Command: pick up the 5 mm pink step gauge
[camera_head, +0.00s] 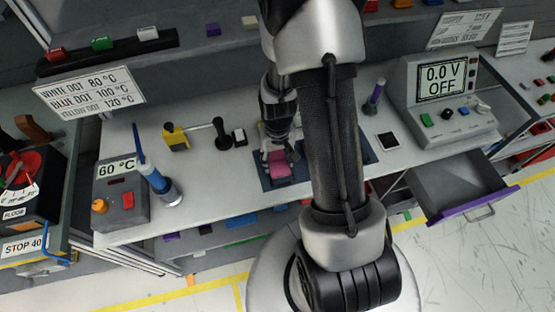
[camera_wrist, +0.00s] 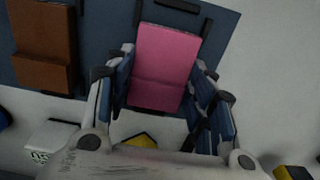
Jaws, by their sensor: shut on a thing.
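The pink step gauge (camera_wrist: 163,62) is a stepped block. In the wrist view it sits between the two fingers of my gripper (camera_wrist: 165,95), which are closed against its sides. In the head view the pink gauge (camera_head: 281,170) shows below my gripper (camera_head: 277,152), at the dark blue mat (camera_head: 262,178) on the bench. I cannot tell whether it touches the mat or is slightly above it. Its size marking is not visible. My arm covers part of the mat in the head view.
A brown block (camera_wrist: 43,45) lies on the mat beside the pink gauge. A yellow block (camera_head: 175,137) and a black stand (camera_head: 221,133) are to the left. A 60 °C station (camera_head: 121,197) stands further left. A voltage meter (camera_head: 440,95) and an open drawer (camera_head: 455,190) are right.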

